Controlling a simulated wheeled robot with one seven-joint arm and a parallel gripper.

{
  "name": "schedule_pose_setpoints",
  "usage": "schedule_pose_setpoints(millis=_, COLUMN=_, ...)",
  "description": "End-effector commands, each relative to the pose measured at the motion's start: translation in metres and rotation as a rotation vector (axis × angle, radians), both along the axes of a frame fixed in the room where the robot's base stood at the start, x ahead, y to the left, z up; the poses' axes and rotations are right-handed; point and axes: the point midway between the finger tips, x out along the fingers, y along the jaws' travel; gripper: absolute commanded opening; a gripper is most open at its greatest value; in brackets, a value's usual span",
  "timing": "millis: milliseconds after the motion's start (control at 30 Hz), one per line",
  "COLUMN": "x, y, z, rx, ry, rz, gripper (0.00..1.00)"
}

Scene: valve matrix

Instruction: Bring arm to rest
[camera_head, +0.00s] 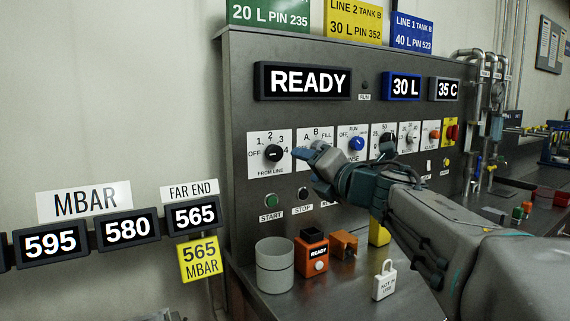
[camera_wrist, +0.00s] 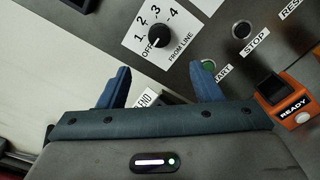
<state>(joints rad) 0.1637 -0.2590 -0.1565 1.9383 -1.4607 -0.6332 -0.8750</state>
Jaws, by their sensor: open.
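My arm reaches in from the lower right in the head view. My gripper (camera_head: 310,160) is in front of the control panel (camera_head: 236,120), beside the A/B selector and right of the FROM LINE knob (camera_head: 273,153). In the wrist view my gripper (camera_wrist: 163,82) is open, its two blue fingers apart with nothing between them. The FROM LINE knob (camera_wrist: 160,35) lies beyond the fingertips, and its mark seems to point toward OFF. The green START button (camera_wrist: 208,66) is partly hidden by the right finger. Whether a finger touches the panel cannot be told.
The READY display (camera_head: 303,81) is lit. On the bench stand a grey cup (camera_head: 274,266), an orange READY box (camera_head: 311,254), an orange bracket (camera_head: 343,244) and a white padlock (camera_head: 384,281). A blue knob (camera_head: 357,143) is close to my gripper. Pipes (camera_head: 490,100) rise at the right.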

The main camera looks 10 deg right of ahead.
Motion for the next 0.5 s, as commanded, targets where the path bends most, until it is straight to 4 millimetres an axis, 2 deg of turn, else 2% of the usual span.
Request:
schedule_pose_setpoints(millis=367, x=-0.001, y=-0.001, z=0.003, rx=0.019, ry=0.004, rz=-0.012, gripper=0.59)
schedule_pose_setpoints(millis=500, x=0.000, y=-0.011, z=0.014, rx=0.188, ry=0.040, rz=-0.108, gripper=0.59)
